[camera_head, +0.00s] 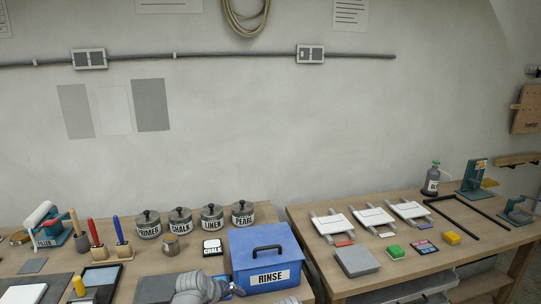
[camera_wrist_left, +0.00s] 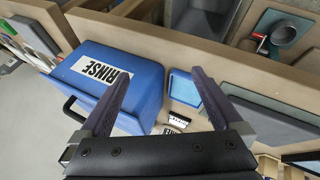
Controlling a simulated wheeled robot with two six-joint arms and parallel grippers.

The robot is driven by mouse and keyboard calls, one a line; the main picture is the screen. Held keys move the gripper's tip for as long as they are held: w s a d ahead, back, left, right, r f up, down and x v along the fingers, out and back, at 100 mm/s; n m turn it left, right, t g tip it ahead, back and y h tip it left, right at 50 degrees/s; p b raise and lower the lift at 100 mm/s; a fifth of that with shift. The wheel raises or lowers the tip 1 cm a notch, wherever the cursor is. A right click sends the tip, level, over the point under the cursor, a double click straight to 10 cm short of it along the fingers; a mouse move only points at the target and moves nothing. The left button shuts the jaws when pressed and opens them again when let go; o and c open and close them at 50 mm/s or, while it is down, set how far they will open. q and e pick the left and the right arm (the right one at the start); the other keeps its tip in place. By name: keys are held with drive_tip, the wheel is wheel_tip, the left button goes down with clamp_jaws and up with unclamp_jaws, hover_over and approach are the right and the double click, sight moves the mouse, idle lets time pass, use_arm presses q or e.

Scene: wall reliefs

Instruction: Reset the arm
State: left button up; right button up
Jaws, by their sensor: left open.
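My left gripper (camera_wrist_left: 158,74) is open in the left wrist view, its two dark fingers wide apart with nothing held between them. In the head view a grey part of my arm (camera_head: 197,284) shows at the bottom edge, in front of the blue RINSE box (camera_head: 240,246). The RINSE box also shows in the left wrist view (camera_wrist_left: 150,85), where the left finger overlaps it. My right gripper is in neither view.
Lidded pots (camera_head: 180,221), a small CHALK block (camera_head: 212,247) and brushes in holders stand on the left bench. A second bench (camera_head: 405,275) carries white panels on rails, a grey block (camera_head: 357,261), a bottle (camera_head: 431,181) and a dark frame. The wall behind is mostly bare.

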use_arm(q)
drive_tip(key=s+a+f+m+g+y, duration=0.2)
drive_tip(key=s+m+g, duration=0.1)
drive_tip(key=s, duration=0.4)
drive_tip(key=s+a+f+m+g+y, duration=0.1)
drive_tip(key=s+a+f+m+g, duration=0.1)
drive_tip(key=s, duration=0.5)
drive_tip(key=s+d+f+m+b, duration=0.1)
drive_tip(key=s+d+f+b, duration=0.1)
drive_tip(key=d+f+b, duration=0.4)
drive_tip(key=s+d+f+m+g+y+b, duration=0.1)
drive_tip(key=s+f+m+b, duration=0.1)
drive_tip(key=f+b, duration=0.7)
drive_tip(key=s+d+f+m+b, duration=0.1)
drive_tip(key=d+f+b, duration=0.3)
drive_tip(key=f+b, duration=0.35)
wheel_tip(320, 180, up, 18)
drive_tip(key=p, duration=1.7)
drive_tip(key=shift+s+p, duration=0.2)
drive_tip(key=shift+p, duration=0.15)
